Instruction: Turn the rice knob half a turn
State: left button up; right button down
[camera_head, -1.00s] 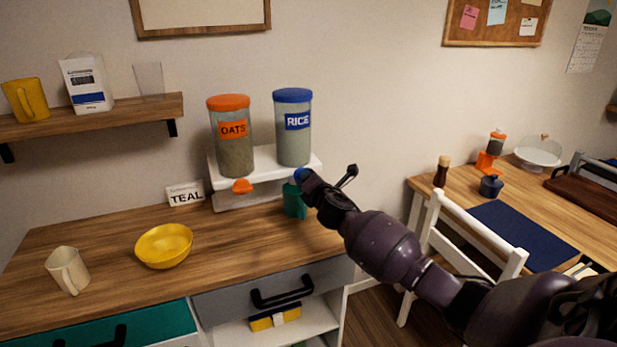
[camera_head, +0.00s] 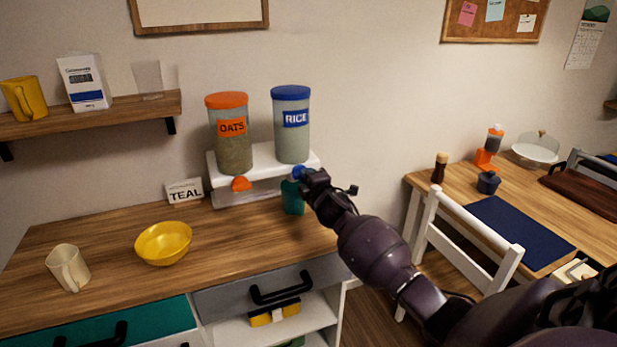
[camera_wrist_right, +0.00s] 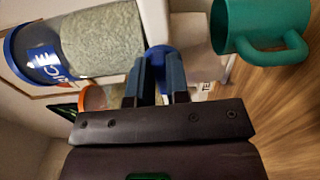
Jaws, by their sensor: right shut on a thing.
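The rice canister (camera_head: 292,132), clear with a blue lid and a blue RICE label, stands on the white dispenser stand (camera_head: 262,168). The blue rice knob (camera_head: 299,172) is on the stand's front, below that canister. My right gripper (camera_head: 305,177) is at the knob; in the right wrist view its fingers (camera_wrist_right: 157,82) are shut on the blue knob (camera_wrist_right: 160,55), and they partly hide it. A teal mug (camera_head: 292,198) stands below the knob, and it also shows in the right wrist view (camera_wrist_right: 262,30). My left gripper is in neither view.
The oats canister (camera_head: 231,135) with its orange knob (camera_head: 241,183) is beside the rice canister. A TEAL card (camera_head: 185,191), yellow bowl (camera_head: 163,243) and cream mug (camera_head: 68,267) stand further left on the counter. A white chair (camera_head: 465,240) is at the right.

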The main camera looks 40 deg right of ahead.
dwell(0.5)
jog(key=c, duration=1.1)
grip_release()
jog(key=shift+s, duration=0.1)
jog(key=v, duration=1)
jog(key=shift+s+p, duration=0.3)
jog(key=shift+a+m, duration=0.15)
jog(key=shift+m, duration=0.25)
